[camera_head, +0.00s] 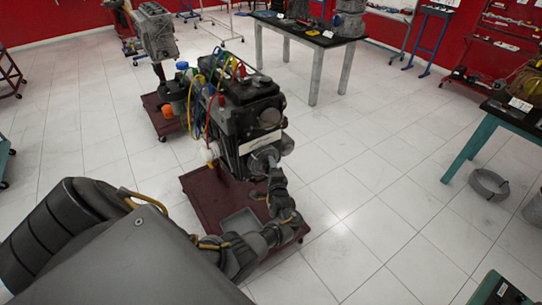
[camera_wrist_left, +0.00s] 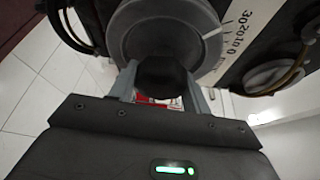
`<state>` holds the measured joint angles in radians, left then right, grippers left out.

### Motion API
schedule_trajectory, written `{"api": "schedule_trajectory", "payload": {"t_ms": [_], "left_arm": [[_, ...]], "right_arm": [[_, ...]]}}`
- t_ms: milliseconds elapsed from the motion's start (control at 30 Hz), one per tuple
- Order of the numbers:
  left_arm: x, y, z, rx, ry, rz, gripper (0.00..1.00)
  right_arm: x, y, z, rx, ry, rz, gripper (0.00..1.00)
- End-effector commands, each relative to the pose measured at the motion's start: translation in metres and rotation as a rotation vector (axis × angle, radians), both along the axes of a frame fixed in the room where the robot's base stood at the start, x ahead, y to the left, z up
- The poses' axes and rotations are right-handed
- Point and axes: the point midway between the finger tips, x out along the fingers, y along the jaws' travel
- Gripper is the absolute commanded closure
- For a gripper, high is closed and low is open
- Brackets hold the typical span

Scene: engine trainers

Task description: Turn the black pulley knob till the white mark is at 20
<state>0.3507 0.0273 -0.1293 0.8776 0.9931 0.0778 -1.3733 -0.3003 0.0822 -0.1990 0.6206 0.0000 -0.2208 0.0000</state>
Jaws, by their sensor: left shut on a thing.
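The black pulley knob (camera_wrist_left: 163,76) sits at the centre of a round grey pulley (camera_wrist_left: 137,38) in the left wrist view. My left gripper (camera_wrist_left: 161,86) is shut on the knob, with one finger on each side. The white mark (camera_wrist_left: 212,33) is a short line near the pulley's right rim, on the side facing the number scale (camera_wrist_left: 243,45). The scale's figures appear turned over, and I cannot tell which number the mark meets. In the head view my left gripper (camera_head: 270,168) is at the pulley (camera_head: 259,160) on the engine's front. My right gripper is not in view.
The engine (camera_head: 245,105), with coloured hoses, stands on a dark red wheeled base (camera_head: 205,205). Another engine (camera_head: 155,32) is behind it. A black-topped table (camera_head: 310,38) stands at the back and a teal-legged bench (camera_head: 470,145) at the right. The floor between is clear.

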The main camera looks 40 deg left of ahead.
Motion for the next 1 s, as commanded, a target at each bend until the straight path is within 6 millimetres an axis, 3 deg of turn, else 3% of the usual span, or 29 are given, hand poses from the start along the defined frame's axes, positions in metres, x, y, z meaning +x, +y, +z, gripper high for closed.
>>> {"api": "schedule_trajectory", "payload": {"t_ms": [100, 400, 1000], "left_arm": [[0.000, 0.000, 0.004, 0.028, 0.099, -0.001, 0.75], [0.000, -0.001, 0.001, 0.085, 0.289, -0.001, 0.75], [-0.001, -0.001, -0.002, 0.117, 0.396, -0.002, 0.75]], "right_arm": [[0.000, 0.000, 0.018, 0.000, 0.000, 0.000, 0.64], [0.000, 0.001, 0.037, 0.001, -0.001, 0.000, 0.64], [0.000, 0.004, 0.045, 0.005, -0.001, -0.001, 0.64]]}}
